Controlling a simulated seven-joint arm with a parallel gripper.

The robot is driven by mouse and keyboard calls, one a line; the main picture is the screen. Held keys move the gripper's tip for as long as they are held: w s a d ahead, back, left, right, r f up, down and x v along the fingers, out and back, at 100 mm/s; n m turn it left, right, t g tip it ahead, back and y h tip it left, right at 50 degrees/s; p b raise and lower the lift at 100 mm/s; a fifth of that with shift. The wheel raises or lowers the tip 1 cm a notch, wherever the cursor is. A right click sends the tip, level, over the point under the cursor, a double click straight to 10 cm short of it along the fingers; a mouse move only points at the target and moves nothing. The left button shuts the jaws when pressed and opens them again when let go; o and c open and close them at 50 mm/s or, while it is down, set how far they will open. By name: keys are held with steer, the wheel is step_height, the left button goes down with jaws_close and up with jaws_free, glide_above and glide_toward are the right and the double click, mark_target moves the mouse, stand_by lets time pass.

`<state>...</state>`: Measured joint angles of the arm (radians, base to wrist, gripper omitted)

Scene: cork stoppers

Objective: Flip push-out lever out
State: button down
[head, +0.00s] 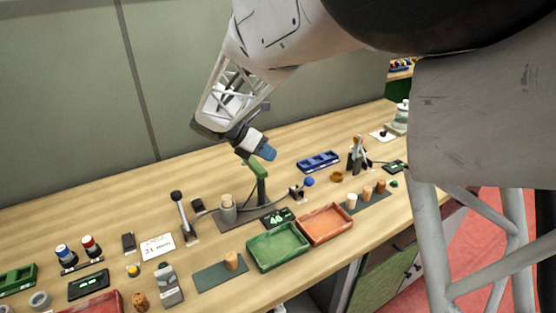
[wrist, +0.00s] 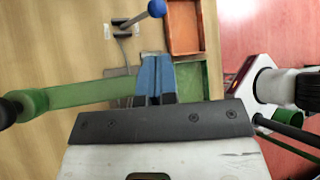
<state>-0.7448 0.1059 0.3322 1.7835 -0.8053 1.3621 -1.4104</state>
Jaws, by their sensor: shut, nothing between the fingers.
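A small lever with a blue ball knob (head: 308,181) stands on a dark base right of the green post (head: 261,188); I take it as the push-out lever, though no label is readable. The blue knob also shows at the top of the wrist view (wrist: 156,8), its rod reaching left to the base. My gripper (head: 265,153) has blue fingers, closed together and empty, above the green post's top. In the wrist view the fingers (wrist: 156,80) are beside the end of a green bar (wrist: 85,95); contact cannot be told. The knob is apart from the fingers.
A black-knobbed lever (head: 176,196) stands left of a cork holder (head: 228,211). A green tray (head: 279,247) and an orange tray (head: 326,224) lie in front. A blue rack (head: 318,161) is behind. Several corks stand on mats. Bare bench lies at the back left.

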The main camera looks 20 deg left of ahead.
steer(key=shift+s+a+r, duration=0.25)
steer(key=shift+a+r, duration=0.15)
steer(key=shift+r, duration=0.05)
steer(key=s+d+r+m+g+y, duration=0.1)
steer(key=s+d+r+m, duration=0.2)
steer(key=d, duration=0.5)
steer(key=s+d+r+m+g+y, duration=0.15)
steer(key=s+d+m, duration=0.3)
steer(key=d, duration=0.45)
steer(key=s+d+r+m+g+y, duration=0.1)
steer(key=s+d+r+m, duration=0.1)
steer(key=d+m, duration=0.45)
steer(key=s+d+f+m+t+y, duration=0.1)
steer(key=s+d+m+y, duration=0.1)
steer(key=s+d+m, duration=0.5)
steer(key=s+d+f+m+t+y, duration=0.1)
steer(key=s+d+m+y, duration=0.2)
steer(key=s+d+m, duration=0.5)
steer(key=s+d, duration=0.1)
steer(key=s, duration=0.5)
steer(key=shift+d+f, duration=0.15)
steer(key=shift+d, duration=0.05)
